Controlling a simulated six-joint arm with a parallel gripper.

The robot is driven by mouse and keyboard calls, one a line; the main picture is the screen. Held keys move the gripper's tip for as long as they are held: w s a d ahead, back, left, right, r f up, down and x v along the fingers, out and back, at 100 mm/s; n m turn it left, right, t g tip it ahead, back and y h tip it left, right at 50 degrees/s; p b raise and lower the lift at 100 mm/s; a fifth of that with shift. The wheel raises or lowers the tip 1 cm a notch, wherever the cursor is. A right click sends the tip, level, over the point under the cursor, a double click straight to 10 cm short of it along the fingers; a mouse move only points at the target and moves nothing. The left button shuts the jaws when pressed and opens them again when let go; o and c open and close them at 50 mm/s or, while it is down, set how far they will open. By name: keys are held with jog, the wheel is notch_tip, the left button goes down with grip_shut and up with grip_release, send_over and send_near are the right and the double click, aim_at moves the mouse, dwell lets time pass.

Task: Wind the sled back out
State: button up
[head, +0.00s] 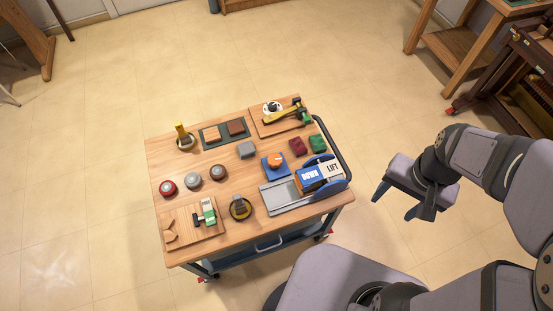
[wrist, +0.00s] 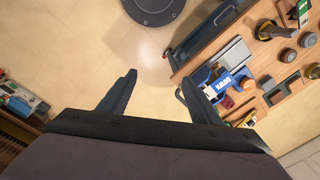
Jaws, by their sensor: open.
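The sled device stands at the right front of the wooden cart top in the head view. It has a grey rail (head: 278,196) and a blue and white carriage (head: 320,176) marked DOWN and LIFT at the rail's right end. A blue block with an orange knob (head: 275,160) sits just behind the rail. In the wrist view the carriage (wrist: 222,86) shows beside the right finger, partly hidden by it. My gripper (head: 408,205) is open and empty, off the cart's right side above the floor. Its two fingers (wrist: 160,97) are spread apart in the wrist view.
The cart top (head: 237,180) also carries a green-handled tool on a board (head: 207,212), several round knobs (head: 193,181), a grey block (head: 246,149), and red (head: 298,146) and green (head: 318,144) blocks. A dark rail edges the cart's right side. Open floor (head: 370,120) lies behind and right.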

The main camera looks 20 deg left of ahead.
aim_at(275, 159)
jog(key=w+a+f+m+y+b, duration=0.1)
jog(key=w+a+f+m+b, duration=0.2)
jog(key=a, duration=0.4)
jog(key=w+a+f+m+y+b, duration=0.1)
jog(key=w+a+f+m+b, duration=0.3)
jog(key=a, duration=0.3)
jog(key=w+a+f+m+b, duration=0.3)
jog(key=w+a+f+b, duration=0.1)
jog(key=a+f+b, duration=0.1)
jog(key=shift+w+a+f+y+b, duration=0.2)
jog(key=shift+a+b, duration=0.1)
jog(key=shift+a, duration=0.2)
jog(key=shift+w+a+f+y+b, duration=0.1)
jog(key=shift+a+f+y+b, duration=0.15)
jog(key=shift+a, duration=0.25)
jog(key=shift+w+a+f+m+g+y+b, duration=0.15)
jog(key=shift+a+f+m+b, duration=0.7)
jog(key=shift+a+f, duration=1.15)
jog(key=shift+s+a+f+m+g+y+b, duration=0.15)
jog(key=shift+a+f+m+b, duration=1)
jog(key=shift+a, duration=1.35)
jog(key=shift+w+a+f+m+g+y+b, duration=0.1)
jog(key=shift+a+f+m+y+b, duration=0.3)
jog(key=shift+a+f, duration=1.7)
jog(key=shift+a+r, duration=0.15)
jog(key=shift+c, duration=0.4)
jog(key=c, duration=0.9)
